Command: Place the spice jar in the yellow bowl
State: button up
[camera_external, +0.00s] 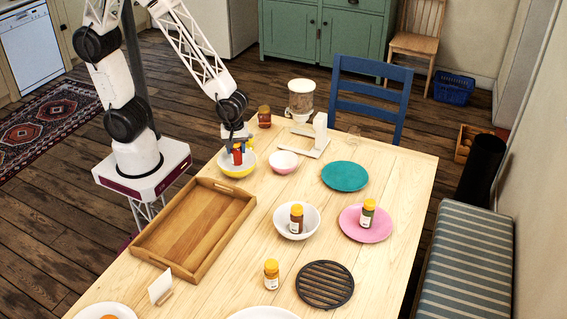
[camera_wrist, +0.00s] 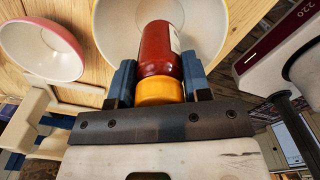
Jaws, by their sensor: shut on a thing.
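A spice jar, dark red with an orange-yellow lid (camera_wrist: 159,92), is held by its lid end between the blue fingers of my gripper (camera_wrist: 160,84). The jar's red body (camera_external: 237,158) shows in the external view under my gripper (camera_external: 238,148). The yellow bowl (camera_external: 237,172) has a pale inside and stands near the table's left edge. The jar is over the bowl's opening or partly inside it. In the wrist view the bowl (camera_wrist: 111,30) lies directly beyond the jar. I cannot tell whether the jar touches the bowl.
A pink bowl (camera_external: 284,163) stands close on the right of the yellow bowl. A wooden tray (camera_external: 190,228) lies in front. Other spice jars are in a white bowl (camera_external: 281,222), on a pink plate (camera_external: 352,230) and on the table. A teal plate (camera_external: 344,176) lies farther right.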

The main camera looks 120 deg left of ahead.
aim_at(237, 156)
jog(key=shift+f, duration=0.15)
jog(key=shift+f, duration=1.75)
jog(key=shift+f, duration=0.1)
jog(key=o, duration=1)
notch_tip(237, 156, up, 12)
jog(key=shift+r, duration=0.1)
